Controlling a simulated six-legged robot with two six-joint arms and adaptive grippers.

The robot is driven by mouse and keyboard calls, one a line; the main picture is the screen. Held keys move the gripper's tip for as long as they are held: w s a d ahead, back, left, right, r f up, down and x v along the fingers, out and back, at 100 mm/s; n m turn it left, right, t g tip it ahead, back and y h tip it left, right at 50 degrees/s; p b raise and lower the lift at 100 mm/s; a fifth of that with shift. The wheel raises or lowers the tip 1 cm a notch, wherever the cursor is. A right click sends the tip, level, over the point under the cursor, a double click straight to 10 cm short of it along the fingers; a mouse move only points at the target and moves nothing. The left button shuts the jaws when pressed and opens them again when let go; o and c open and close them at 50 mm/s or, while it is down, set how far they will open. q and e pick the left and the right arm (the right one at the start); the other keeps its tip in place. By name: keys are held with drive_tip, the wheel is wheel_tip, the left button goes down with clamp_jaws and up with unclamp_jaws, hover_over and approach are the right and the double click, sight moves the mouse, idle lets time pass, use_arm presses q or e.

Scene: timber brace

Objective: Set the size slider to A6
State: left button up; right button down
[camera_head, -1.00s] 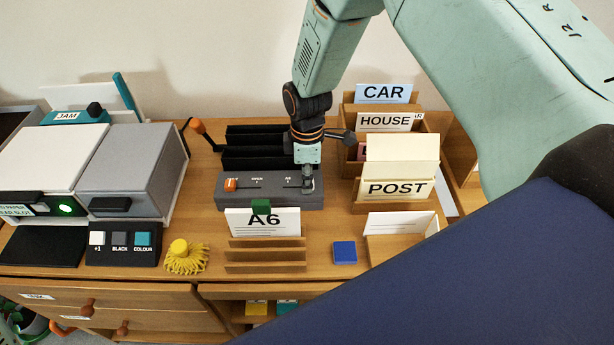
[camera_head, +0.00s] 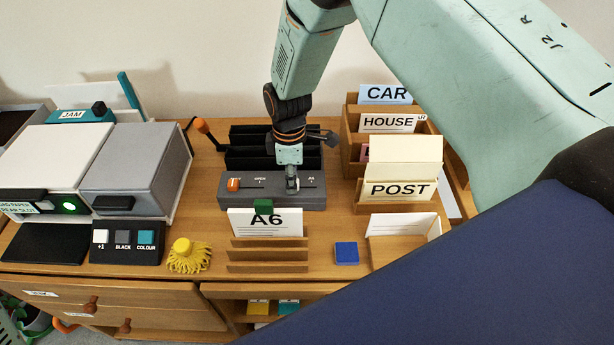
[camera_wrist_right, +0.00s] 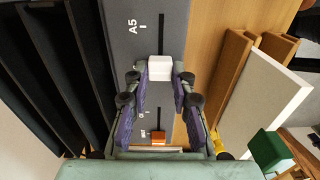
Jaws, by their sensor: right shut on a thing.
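The grey slider box (camera_head: 262,202) stands on the desk, with a dark slot and small marks along its top. My right gripper (camera_head: 292,186) reaches down to the slot, right of its middle. In the right wrist view my right gripper (camera_wrist_right: 161,85) is shut on the white slider knob (camera_wrist_right: 160,68). The knob sits below the A5 mark (camera_wrist_right: 133,25), apart from it, on the side toward the orange knob (camera_wrist_right: 158,138). Other marks nearer the orange knob are too small or covered to read surely. My left gripper is not in view.
A card reading A6 (camera_head: 285,226) stands in a wooden rack in front of the box. Black dividers (camera_head: 250,135) stand behind it, and a wooden card holder with a POST card (camera_head: 398,190) to its right. A blue block (camera_head: 346,253) lies in front.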

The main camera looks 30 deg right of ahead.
drive_tip(key=shift+w+a+r, duration=0.1)
drive_tip(key=shift+w+a, duration=0.3)
drive_tip(key=shift+a, duration=0.2)
drive_tip(key=shift+d, duration=0.15)
drive_tip(key=c, duration=1.6)
unclamp_jaws()
drive_tip(key=o, duration=0.5)
drive_tip(key=shift+a, duration=0.25)
drive_tip(key=shift+c, duration=0.2)
drive_tip(key=shift+s+d, duration=0.1)
drive_tip(key=shift+d, duration=0.05)
drive_tip(key=shift+d, duration=0.1)
drive_tip(key=shift+r, duration=0.35)
wheel_tip(320, 180, up, 11)
drive_tip(key=shift+r, duration=0.1)
